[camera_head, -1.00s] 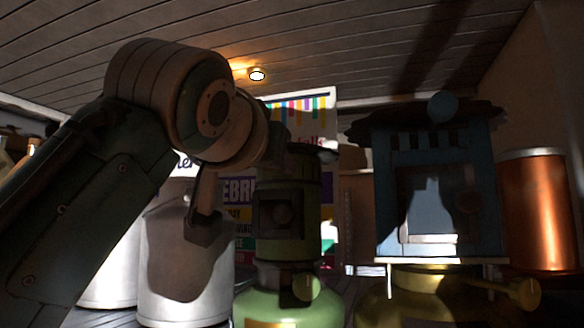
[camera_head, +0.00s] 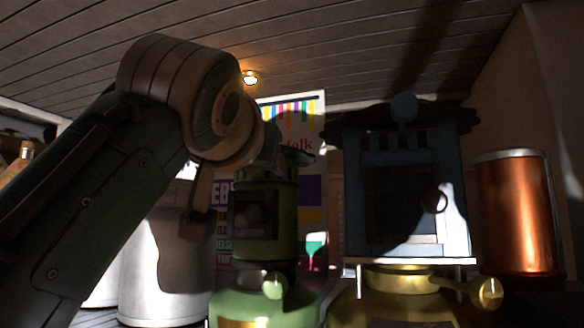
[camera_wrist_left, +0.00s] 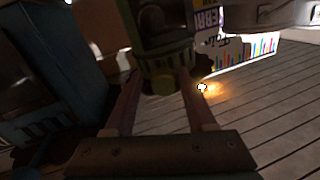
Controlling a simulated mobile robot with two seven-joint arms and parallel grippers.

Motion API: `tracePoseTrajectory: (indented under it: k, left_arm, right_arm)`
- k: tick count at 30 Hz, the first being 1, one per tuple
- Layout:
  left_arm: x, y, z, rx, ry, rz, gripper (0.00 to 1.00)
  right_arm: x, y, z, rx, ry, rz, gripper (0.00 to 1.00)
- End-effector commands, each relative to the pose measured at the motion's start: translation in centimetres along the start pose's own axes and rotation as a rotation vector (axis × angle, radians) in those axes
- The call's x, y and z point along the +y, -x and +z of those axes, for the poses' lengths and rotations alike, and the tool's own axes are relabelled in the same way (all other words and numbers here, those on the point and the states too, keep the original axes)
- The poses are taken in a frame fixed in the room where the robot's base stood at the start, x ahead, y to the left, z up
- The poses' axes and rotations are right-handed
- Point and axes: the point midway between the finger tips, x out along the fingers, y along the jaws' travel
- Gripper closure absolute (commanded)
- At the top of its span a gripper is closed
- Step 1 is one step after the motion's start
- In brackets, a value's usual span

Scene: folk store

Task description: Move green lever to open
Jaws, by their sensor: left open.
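A green machine (camera_head: 264,225) stands right of my left arm, with a dark square window and a rounded lighter green base. A green lever with a round knob (camera_head: 275,285) sticks out of its front, end towards the camera. In the left wrist view the green machine appears upside down (camera_wrist_left: 165,45). My left gripper (camera_wrist_left: 160,92) is open, its two fingers either side of the machine's far end in that view, with nothing clearly held. Contact cannot be told. In the head view its fingertips are hidden or too dark. My right gripper is not in view.
A blue house-shaped machine (camera_head: 405,185) stands to the right on a yellow base with a yellow lever (camera_head: 488,291). A copper cylinder (camera_head: 518,212) is further right. White canisters (camera_head: 165,262) stand behind my arm. A colourful poster (camera_head: 305,125) is behind.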

Motion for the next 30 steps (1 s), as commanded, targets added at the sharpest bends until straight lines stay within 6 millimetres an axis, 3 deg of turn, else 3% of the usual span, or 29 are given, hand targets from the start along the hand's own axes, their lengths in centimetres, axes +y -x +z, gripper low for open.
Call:
tracePoseTrajectory:
  k: [11, 14, 22, 30]
  left_arm:
    - [-0.2, 0.3, 0.2, 0.002, 0.000, -0.006, 0.35]
    - [-0.1, 1.4, 0.4, 0.004, 0.002, -0.005, 0.35]
    - [0.1, 6.8, 0.6, 0.008, 0.003, -0.003, 0.35]
    - [0.0, 9.8, 0.1, 0.002, 0.000, -0.002, 0.35]
  right_arm:
    - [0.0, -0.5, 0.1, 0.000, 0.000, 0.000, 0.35]
    - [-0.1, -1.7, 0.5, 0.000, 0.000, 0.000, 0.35]
    - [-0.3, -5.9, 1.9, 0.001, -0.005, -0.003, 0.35]
    - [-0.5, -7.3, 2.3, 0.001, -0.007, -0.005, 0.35]
